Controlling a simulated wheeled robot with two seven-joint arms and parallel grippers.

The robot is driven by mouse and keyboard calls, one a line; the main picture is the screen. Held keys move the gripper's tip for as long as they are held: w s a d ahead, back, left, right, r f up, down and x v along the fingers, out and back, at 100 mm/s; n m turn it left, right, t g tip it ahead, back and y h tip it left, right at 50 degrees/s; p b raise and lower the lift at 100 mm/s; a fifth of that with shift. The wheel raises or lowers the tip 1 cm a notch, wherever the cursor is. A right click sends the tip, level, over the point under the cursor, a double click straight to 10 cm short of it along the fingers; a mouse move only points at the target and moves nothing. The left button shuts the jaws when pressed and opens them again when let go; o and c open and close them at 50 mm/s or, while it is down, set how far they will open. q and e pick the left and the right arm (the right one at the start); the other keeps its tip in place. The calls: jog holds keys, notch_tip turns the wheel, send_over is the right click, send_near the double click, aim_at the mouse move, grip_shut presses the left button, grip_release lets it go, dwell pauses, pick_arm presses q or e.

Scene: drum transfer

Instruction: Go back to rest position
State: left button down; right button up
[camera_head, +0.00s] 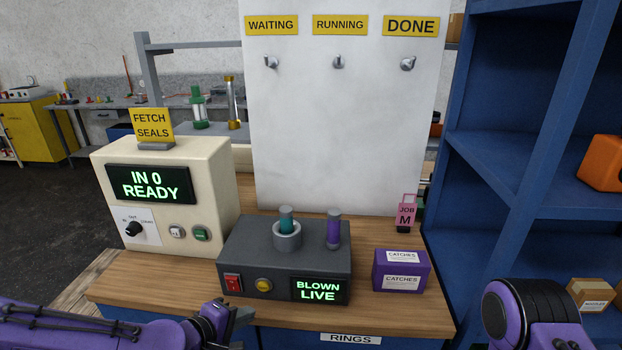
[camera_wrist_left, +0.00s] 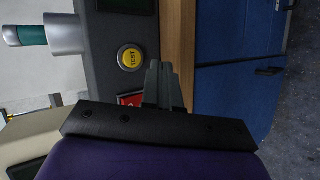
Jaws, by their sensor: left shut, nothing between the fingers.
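My left gripper (camera_head: 240,314) is in front of the bench's front edge, below the dark box, at the lower left of the head view. In the left wrist view its fingers (camera_wrist_left: 162,80) are together with nothing between them. They point toward the bench edge near the yellow TEST button (camera_wrist_left: 131,58). My right arm (camera_head: 535,315) shows as a purple and black link at the lower right of the head view. The right gripper itself is out of the picture.
A dark box (camera_head: 250,262) reading BLOWN LIVE holds a teal cylinder (camera_head: 286,219) and a purple cylinder (camera_head: 333,230). A cream box (camera_head: 215,190) reads IN 0 READY. A purple CATCHES box (camera_head: 402,271) and pink JOB M tag (camera_head: 405,212) stand right, beside the blue shelf (camera_head: 490,170).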

pick_arm(q)
jog(key=s+a+f+g+y+b, duration=0.1)
jog(key=s+a+f+y, duration=0.2)
jog(key=s+f, duration=0.35)
jog(key=s+a+f+g+y+b, duration=0.1)
jog(key=s+a+f+g+y, duration=0.2)
jog(key=f, duration=0.6)
jog(key=s+a+f+m+g+y+b, duration=0.1)
jog(key=s+a+f+m, duration=0.2)
jog(key=s+f, duration=0.3)
jog(key=s+a+f+m+g+y+b, duration=0.1)
jog(key=s+a+f, duration=0.3)
jog(key=s, duration=0.8)
notch_tip(320, 180, down, 3)
jog(key=shift+r+m+g+y, duration=0.2)
jog(key=shift+m+g+y, duration=0.3)
jog(key=shift+m, duration=0.4)
jog(key=shift+w, duration=0.1)
